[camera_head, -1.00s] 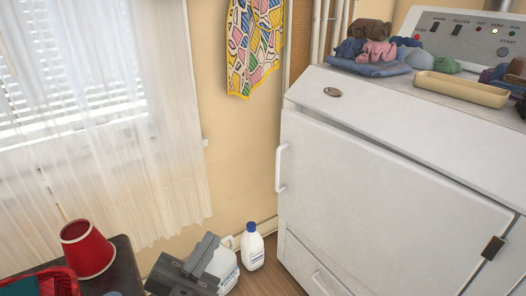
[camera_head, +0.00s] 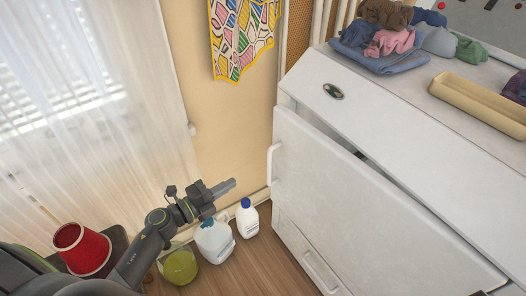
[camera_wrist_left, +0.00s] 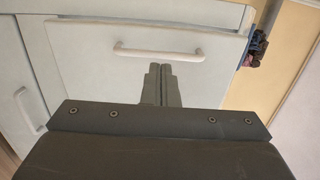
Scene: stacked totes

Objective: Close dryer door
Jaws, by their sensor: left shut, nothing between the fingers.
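The white dryer door (camera_head: 370,215) stands slightly ajar, with a narrow gap along its top edge against the white dryer body (camera_head: 400,110). Its white handle (camera_head: 273,164) is at the door's left edge. My left gripper (camera_head: 228,186) is to the left of the handle, apart from it, with its shut fingers pointing right. In the left wrist view the shut, empty fingers (camera_wrist_left: 158,72) point at the door (camera_wrist_left: 95,70), just below the picture of the handle (camera_wrist_left: 158,52). My right gripper is not in view.
A red bucket (camera_head: 82,248) stands at lower left. A yellow-green container (camera_head: 178,265), a white jug (camera_head: 214,240) and a white bottle (camera_head: 247,218) stand on the floor near my left arm. Folded clothes (camera_head: 375,55) and a beige tray (camera_head: 480,104) lie on the dryer.

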